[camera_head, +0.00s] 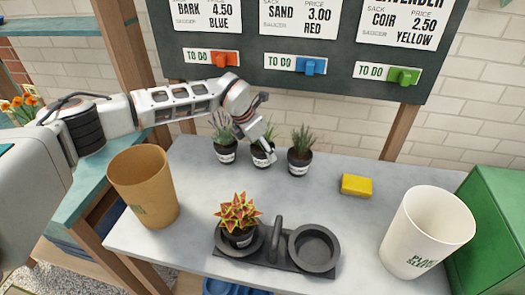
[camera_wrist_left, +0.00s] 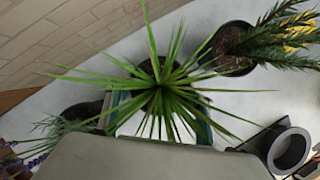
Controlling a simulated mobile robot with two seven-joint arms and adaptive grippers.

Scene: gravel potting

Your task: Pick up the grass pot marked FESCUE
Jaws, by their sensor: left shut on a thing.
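The grass pot (camera_head: 263,159), a small dark pot with a white label and spiky green grass, is the middle one of three pots at the back of the grey table. Its label is too small and too covered to read. My left gripper (camera_head: 262,150) reaches down over it and is shut around it. In the left wrist view the grass (camera_wrist_left: 160,88) fans out between the fingers and hides most of the pot. The pot appears at table level; I cannot tell whether it touches the top. My right gripper is not in view.
A lavender pot (camera_head: 225,152) stands close on the left and a dark-leaved pot (camera_head: 299,162) close on the right. A yellow sponge (camera_head: 356,185), tan cup (camera_head: 143,186), white cup (camera_head: 427,232) and black double tray (camera_head: 266,262) holding a red-green plant (camera_head: 239,216) surround free tabletop.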

